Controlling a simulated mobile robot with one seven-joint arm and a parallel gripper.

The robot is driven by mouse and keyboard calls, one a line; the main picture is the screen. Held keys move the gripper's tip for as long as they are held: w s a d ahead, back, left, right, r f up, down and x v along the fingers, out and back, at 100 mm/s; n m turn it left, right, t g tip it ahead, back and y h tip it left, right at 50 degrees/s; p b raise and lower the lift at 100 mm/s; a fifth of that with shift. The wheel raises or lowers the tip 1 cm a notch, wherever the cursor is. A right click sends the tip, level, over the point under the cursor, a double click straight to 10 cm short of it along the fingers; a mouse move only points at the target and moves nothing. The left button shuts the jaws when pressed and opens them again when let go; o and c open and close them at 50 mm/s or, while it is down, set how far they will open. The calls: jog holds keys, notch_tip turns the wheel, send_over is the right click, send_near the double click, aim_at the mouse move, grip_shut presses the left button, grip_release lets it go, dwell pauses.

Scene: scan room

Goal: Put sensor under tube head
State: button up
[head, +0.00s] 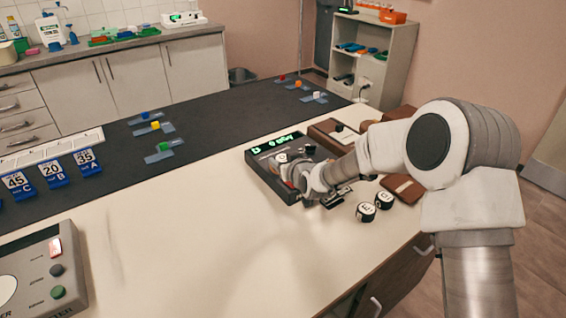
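My arm reaches in from the right, and my gripper (322,194) is low at the front right of a dark device (262,169) with a green lit display. The gripper is small and partly hidden by its own links, so I cannot see whether its fingers are open or holding something. A dark flat item shows just beside the fingers, too small to name. I cannot clearly pick out the sensor or the tube head in this view.
Two black-and-white lettered pieces (366,212) stand right of the gripper, near brown pads (403,188). A grey console (42,272) with buttons is at lower left. Numbered blue stands (53,175) and coloured cubes sit on the dark mat (205,126). The pale front tabletop (190,230) is clear.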

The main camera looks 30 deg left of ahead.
aim_at(284, 159)
grip_shut()
jog(key=shift+r, duration=0.1)
notch_tip(284, 159, up, 4)
jog(key=shift+r+p, duration=0.15)
jog(key=shift+p, duration=0.2)
jog(key=w+d+r+p, duration=0.1)
jog(key=w+d+r, duration=0.1)
jog(key=d, duration=0.3)
jog(key=w+d+r+p, duration=0.1)
jog(key=w+d+r, duration=0.1)
jog(key=d+r, duration=0.2)
jog(key=shift+d+r, duration=0.2)
jog(key=shift+d, duration=0.85)
